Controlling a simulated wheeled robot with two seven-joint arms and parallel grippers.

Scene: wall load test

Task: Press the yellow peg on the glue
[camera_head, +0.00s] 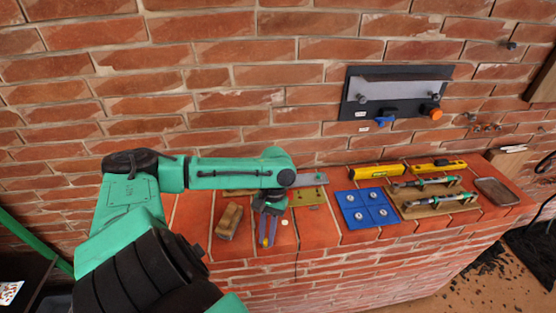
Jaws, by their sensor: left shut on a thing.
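My left gripper (267,229) points down over the brick ledge and is shut. A small bit of yellow shows at its fingertips, which looks like the yellow peg (264,241); most of it is hidden by the fingers. A small pale round spot (284,222), which may be the glue, lies on the ledge just right of the gripper. I cannot tell whether the peg touches the ledge. My right gripper is not in view.
A wooden block (229,221) lies left of the gripper. An olive plate (310,196), a blue panel (366,208), a wooden board (436,206) with tools and yellow levels (377,171) lie to the right. A dark panel (395,92) hangs on the brick wall.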

